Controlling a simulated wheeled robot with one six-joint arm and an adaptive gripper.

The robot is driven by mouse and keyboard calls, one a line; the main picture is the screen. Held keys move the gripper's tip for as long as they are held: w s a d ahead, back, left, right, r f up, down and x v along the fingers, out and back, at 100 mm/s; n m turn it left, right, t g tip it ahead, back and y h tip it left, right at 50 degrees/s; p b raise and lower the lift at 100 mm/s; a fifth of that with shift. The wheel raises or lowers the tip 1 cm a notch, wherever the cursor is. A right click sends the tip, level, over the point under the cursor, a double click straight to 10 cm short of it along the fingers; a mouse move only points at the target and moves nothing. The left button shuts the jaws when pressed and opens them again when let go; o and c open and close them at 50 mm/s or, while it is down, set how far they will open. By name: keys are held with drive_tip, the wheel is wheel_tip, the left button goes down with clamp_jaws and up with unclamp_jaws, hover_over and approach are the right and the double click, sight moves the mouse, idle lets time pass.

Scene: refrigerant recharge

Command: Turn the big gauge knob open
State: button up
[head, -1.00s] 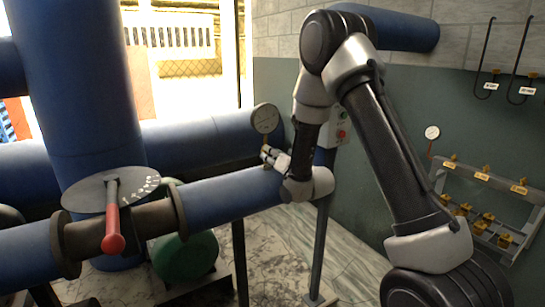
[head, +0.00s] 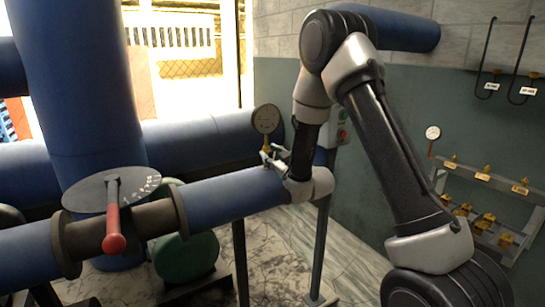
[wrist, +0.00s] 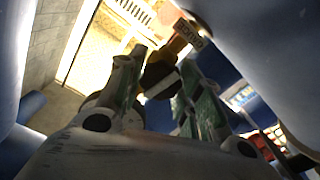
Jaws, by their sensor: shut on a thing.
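The big gauge (head: 266,119) has a round dial and stands on top of the blue pipe, left of my wrist in the head view. A yellow stem or knob part (head: 265,142) shows just below its dial. My gripper (head: 271,157) is at this lower part, beside the pipe. In the wrist view, my gripper's two fingers (wrist: 166,72) stand either side of a dark round knob (wrist: 158,76) and are shut on it. A yellow part with a label (wrist: 188,32) rises beyond the knob. The fingers partly hide the knob, and its turn angle cannot be read.
A red-handled lever (head: 114,240) with a grey disc (head: 90,190) sits on the pipe at left. A control box with green and red buttons (head: 342,125) stands behind my wrist. A wall rack with yellow fittings (head: 485,200) and a smaller gauge (head: 433,133) are at right.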

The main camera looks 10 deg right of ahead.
drive_tip(key=shift+f+n, duration=0.1)
drive_tip(key=shift+n, duration=1)
drive_tip(key=o, duration=1)
drive_tip(key=shift+o, duration=0.2)
drive_tip(key=shift+s, duration=0.1)
drive_tip(key=v, duration=0.7)
drive_tip(key=shift+s, duration=0.2)
